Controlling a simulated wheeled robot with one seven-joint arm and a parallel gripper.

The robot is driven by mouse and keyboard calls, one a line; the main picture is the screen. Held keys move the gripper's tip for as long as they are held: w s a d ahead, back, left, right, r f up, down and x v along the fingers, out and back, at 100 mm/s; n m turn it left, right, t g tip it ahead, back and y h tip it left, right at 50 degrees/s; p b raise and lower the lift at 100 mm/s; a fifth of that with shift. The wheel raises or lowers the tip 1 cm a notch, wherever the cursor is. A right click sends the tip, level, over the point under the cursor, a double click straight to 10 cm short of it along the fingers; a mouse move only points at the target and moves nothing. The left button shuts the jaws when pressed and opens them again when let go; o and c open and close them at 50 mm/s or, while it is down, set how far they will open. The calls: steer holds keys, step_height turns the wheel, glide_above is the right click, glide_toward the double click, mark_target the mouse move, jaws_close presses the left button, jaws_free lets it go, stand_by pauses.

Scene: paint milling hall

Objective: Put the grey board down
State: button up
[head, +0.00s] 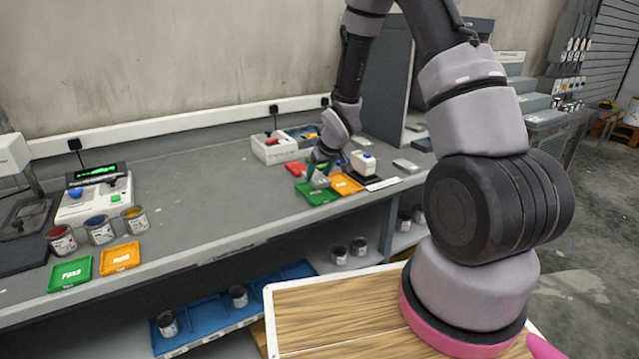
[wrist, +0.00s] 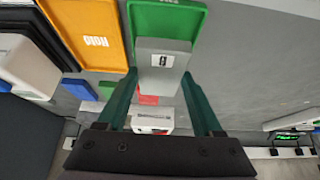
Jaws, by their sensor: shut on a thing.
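In the wrist view my gripper (wrist: 159,76) is shut on the grey board (wrist: 163,58), a small flat plate with a dark-marked label, held between the green fingers. The board overlaps the near end of a green tray (wrist: 170,18) in this view; I cannot tell whether it touches it. In the head view my gripper (head: 319,174) is low over the green tray (head: 319,195) on the grey bench. The board is too small and too covered to make out clearly there.
A white container (head: 363,162) and a white box (head: 272,149) stand close by. Paint cans (head: 100,230) and two more trays are at the left. The bench middle is clear.

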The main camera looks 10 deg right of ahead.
mark_target(320, 180)
steer(key=shift+a+f, duration=0.1)
steer(key=shift+f, duration=1.25)
steer(key=shift+f, duration=0.45)
steer(key=shift+f, duration=0.15)
